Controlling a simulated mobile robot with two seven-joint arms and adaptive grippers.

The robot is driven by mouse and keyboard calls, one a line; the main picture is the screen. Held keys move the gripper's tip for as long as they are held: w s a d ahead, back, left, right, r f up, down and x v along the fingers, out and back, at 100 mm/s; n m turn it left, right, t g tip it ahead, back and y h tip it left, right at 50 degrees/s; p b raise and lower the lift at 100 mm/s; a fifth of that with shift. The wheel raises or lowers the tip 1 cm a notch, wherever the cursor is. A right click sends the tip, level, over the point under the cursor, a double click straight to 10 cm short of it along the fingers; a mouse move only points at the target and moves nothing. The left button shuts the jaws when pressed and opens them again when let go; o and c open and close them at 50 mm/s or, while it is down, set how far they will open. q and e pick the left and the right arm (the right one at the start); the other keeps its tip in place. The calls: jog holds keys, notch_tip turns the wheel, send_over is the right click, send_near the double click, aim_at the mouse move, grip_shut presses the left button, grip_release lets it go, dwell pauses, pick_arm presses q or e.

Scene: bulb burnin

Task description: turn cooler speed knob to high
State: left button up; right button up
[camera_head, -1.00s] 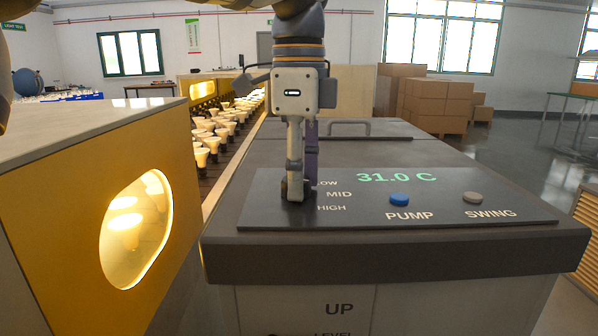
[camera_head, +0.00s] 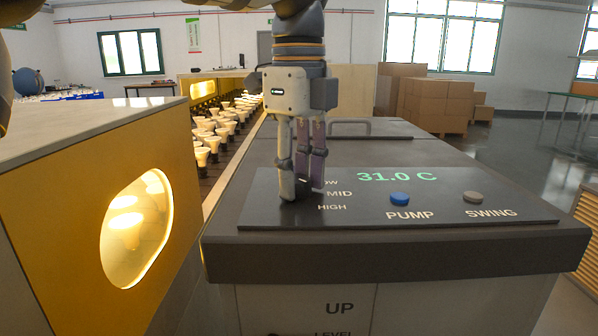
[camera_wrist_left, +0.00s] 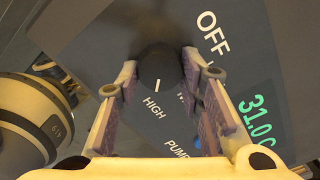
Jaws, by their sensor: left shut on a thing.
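The cooler's control panel (camera_head: 360,212) carries a dark speed knob (camera_wrist_left: 158,66), seen from above in the left wrist view. Its white pointer line faces the HIGH label (camera_wrist_left: 152,108). OFF (camera_wrist_left: 208,22) is printed at the upper right there, and MID is partly covered by a finger. My left gripper (camera_head: 303,190) points straight down, with its two fingers on either side of the knob and closed on it. In the head view the fingers mostly hide the knob. My right gripper is not in view.
A blue PUMP button (camera_head: 399,199) and a grey SWING button (camera_head: 472,197) sit to the right on the panel. A handle (camera_head: 350,122) is on the cooler's top behind. A yellow lamp enclosure (camera_head: 90,215) stands close on the left.

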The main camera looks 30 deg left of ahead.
aim_at(299, 179)
pick_arm(q)
jog(key=shift+f, duration=0.1)
jog(key=o, duration=1.2)
jog(key=shift+c, duration=0.2)
notch_tip(299, 179, up, 12)
